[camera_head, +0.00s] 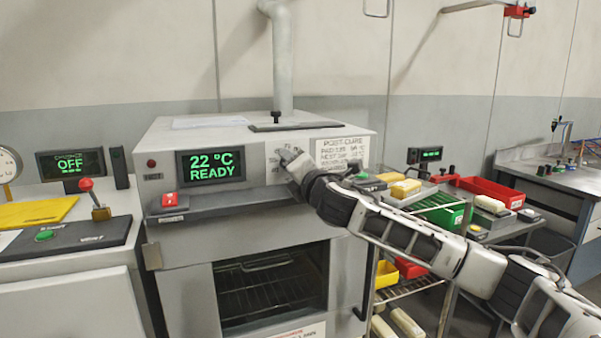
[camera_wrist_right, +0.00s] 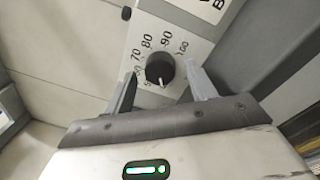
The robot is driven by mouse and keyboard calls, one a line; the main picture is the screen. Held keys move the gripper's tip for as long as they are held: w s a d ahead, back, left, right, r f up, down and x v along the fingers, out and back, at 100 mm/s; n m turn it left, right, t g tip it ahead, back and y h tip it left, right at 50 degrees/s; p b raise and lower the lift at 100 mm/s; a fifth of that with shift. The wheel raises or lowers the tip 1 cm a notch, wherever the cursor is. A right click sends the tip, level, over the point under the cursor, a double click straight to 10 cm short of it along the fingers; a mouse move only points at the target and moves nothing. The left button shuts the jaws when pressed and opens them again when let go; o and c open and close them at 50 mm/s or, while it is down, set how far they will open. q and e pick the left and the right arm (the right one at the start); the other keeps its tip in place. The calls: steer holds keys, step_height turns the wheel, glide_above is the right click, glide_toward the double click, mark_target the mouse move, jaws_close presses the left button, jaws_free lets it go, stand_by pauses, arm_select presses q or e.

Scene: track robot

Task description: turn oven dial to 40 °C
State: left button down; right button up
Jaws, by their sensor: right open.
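The oven (camera_head: 260,125) is a grey box whose display (camera_head: 211,166) reads "22 °C READY" in green. The dial (camera_wrist_right: 160,68) is a black round knob with a white pointer mark on its lower edge in the right wrist view. Printed numbers 70, 80, 90 and 100 run around it; lower numbers are partly hidden by a finger. My right gripper (camera_wrist_right: 160,82) is open, with one finger on each side of the knob; I cannot tell whether they touch it. In the head view my right gripper (camera_head: 287,157) covers the dial. My left gripper is out of view.
A red button box (camera_head: 172,201) sits at the oven's front left, above the oven door window (camera_head: 270,288). A printed sign (camera_head: 342,151) is right of the dial. A cart with a green bin (camera_head: 440,212) and red bin (camera_head: 490,190) stands right, near my arm.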

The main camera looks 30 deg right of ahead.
arm_select(q)
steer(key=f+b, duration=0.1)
steer(key=b, duration=0.1)
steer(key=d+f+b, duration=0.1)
steer(key=b, duration=0.2)
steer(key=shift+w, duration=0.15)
arm_select(e)
steer(key=v, duration=1.5)
steer(key=shift+s, duration=0.4)
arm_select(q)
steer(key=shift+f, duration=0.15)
